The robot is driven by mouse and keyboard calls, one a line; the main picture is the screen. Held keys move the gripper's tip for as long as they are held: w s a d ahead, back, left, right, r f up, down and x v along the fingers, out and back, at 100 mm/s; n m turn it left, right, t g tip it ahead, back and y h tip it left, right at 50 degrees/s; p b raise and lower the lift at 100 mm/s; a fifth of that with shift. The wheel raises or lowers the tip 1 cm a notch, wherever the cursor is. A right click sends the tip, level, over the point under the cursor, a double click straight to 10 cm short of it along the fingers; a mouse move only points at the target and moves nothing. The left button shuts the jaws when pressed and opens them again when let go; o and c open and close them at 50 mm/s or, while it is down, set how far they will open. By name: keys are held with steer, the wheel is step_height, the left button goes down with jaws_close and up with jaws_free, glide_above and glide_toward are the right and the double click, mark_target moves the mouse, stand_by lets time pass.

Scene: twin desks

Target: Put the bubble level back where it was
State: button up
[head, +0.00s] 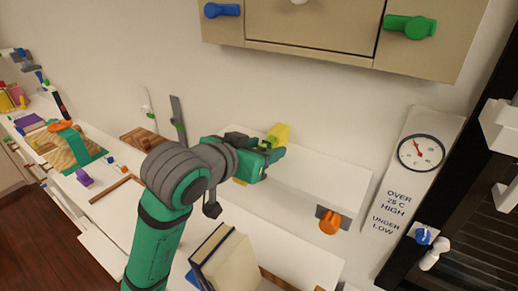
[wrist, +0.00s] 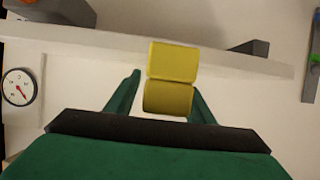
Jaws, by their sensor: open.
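A yellow object in two rounded parts, which looks like the bubble level (wrist: 172,62), shows between my fingers in the wrist view, against the white shelf edge. In the head view the yellow level (head: 279,132) stands at the left part of the shelf, just beyond my gripper (head: 270,154). My gripper, also in the wrist view (wrist: 162,98), is open, with a finger on each side of the yellow object. Gaps show beside it, though I cannot tell whether either finger touches it.
The white wall shelf (head: 325,178) has clear room to the right. An orange knob (head: 329,222) is under its right end. A dark grey block (wrist: 251,47) is by the shelf in the wrist view. A book (head: 226,262) stands on the desk below. A dial sign (head: 415,165) hangs at right.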

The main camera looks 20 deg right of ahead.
jaws_close()
steer(key=shift+r, duration=0.45)
stand_by(0.4)
